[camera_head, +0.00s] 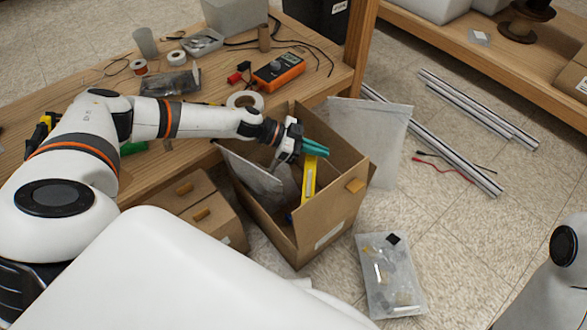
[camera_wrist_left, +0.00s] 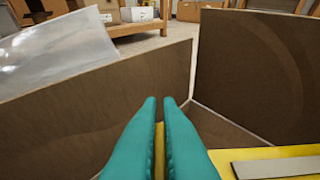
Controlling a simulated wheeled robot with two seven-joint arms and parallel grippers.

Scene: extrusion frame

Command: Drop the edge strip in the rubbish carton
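The open brown carton (camera_head: 335,215) stands on the floor beside the bench. My left gripper (camera_head: 315,147) has teal fingers and is over the carton's opening. The yellow edge strip (camera_head: 309,179) hangs down from the fingertips inside the carton's mouth. In the left wrist view the teal fingers (camera_wrist_left: 160,105) are close together with yellow between them, and the yellow strip (camera_wrist_left: 225,157) with a grey band extends to the lower right. Carton walls (camera_wrist_left: 125,98) rise around the fingers. The strip's lower end is hard to make out. My right gripper is out of view.
Clear sheeting (camera_head: 368,135) sticks up behind the carton, and grey material (camera_head: 265,175) lies inside it. A clear bag of parts (camera_head: 390,275) lies on the floor in front. The bench (camera_head: 330,75) holds an orange meter (camera_head: 278,71) and tape. Metal extrusions (camera_head: 450,150) lie at right.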

